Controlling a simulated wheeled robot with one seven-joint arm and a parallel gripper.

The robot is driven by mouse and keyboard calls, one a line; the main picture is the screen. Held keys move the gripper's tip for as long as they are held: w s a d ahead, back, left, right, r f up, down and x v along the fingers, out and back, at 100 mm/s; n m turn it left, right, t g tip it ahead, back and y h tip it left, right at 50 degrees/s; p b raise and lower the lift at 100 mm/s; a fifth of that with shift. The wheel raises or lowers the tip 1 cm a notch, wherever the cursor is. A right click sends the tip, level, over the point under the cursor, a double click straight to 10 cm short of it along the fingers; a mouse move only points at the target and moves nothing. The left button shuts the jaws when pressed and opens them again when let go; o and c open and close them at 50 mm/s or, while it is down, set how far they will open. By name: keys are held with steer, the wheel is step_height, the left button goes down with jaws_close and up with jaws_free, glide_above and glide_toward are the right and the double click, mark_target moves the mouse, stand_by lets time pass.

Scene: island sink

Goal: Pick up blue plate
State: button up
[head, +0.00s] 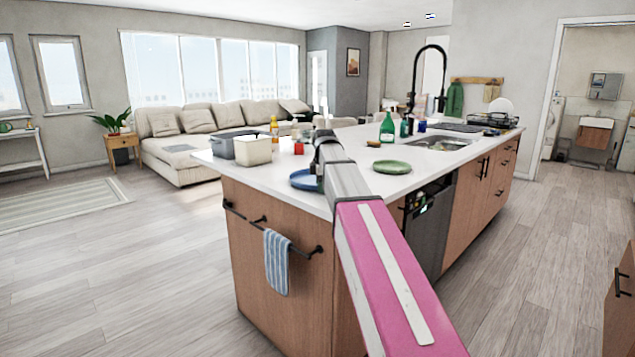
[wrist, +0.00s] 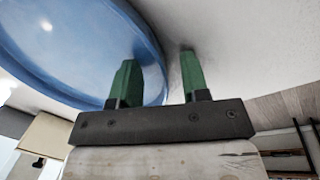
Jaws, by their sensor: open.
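The blue plate (head: 302,180) lies on the white island counter near its front left corner, partly hidden behind my arm in the head view. In the wrist view the blue plate (wrist: 75,45) fills the upper left, with its curved rim close to my gripper. My gripper (wrist: 158,60) is open and empty, with two green fingers. In that view the left finger overlaps the plate and the right finger shows outside its rim. The rim passes between them in the picture; I cannot tell whether either finger touches it. In the head view my arm hides most of the gripper.
A green plate (head: 390,167) lies on the counter right of my arm. A cream container (head: 253,151), a grey bin (head: 229,143) and a yellow bottle (head: 274,128) stand behind the blue plate. Green bottles (head: 387,127) and the sink (head: 442,143) are farther right.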

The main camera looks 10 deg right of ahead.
steer(key=shift+c, duration=0.2)
jaws_close()
steer(key=shift+r, duration=0.1)
